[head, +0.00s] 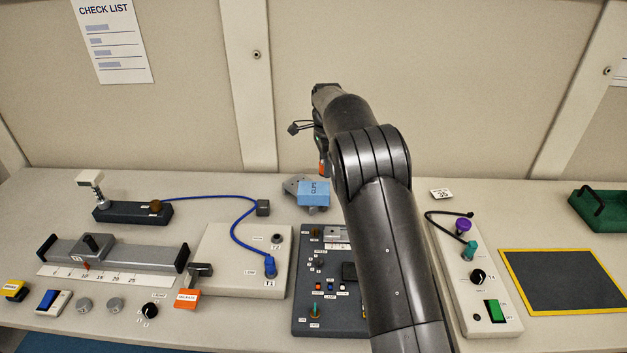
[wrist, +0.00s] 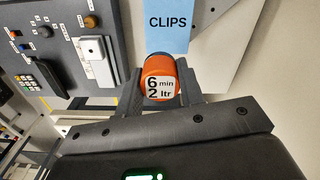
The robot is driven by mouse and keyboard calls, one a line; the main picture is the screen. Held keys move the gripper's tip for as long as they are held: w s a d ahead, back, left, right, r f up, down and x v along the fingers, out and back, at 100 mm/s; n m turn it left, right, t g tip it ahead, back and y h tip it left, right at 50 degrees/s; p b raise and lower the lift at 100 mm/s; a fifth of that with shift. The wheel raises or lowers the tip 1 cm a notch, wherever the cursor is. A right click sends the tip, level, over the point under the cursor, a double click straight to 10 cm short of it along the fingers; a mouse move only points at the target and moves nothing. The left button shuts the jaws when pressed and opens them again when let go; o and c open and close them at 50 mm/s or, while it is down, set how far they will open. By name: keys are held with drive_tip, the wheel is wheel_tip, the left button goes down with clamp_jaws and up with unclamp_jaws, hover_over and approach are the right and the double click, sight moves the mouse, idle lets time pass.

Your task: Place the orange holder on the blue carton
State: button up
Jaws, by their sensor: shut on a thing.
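The orange holder (wrist: 159,78), labelled "6 min 2 ltr", is between the two fingers of my gripper (wrist: 160,88) in the wrist view. My gripper is shut on it. A sliver of the orange holder (head: 322,168) shows beside my arm in the head view. The blue carton (head: 313,194), labelled "CLIPS", lies on the bench at the back, below the holder in that view. It also shows in the wrist view (wrist: 168,24), just beyond the holder. I cannot tell whether holder and carton touch. My arm hides most of my gripper in the head view.
A pale box with a blue cable (head: 216,270) is to the left, a switch box (head: 481,300) to the right. A wall stands behind the bench.

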sight(314, 188)
drive_tip(key=a+f, duration=0.1)
drive_tip(key=w+a+f, duration=0.1)
drive_tip(key=a, duration=0.1)
drive_tip(key=shift+a+f, duration=0.25)
drive_tip(key=shift+a, duration=0.05)
drive_tip(key=shift+f, duration=1.9)
drive_tip(key=shift+f, duration=0.15)
drive_tip(key=o, duration=1)
wheel_tip(314, 188, up, 13)
drive_tip(key=shift+d+f, duration=0.1)
drive_tip(key=shift+f, duration=0.1)
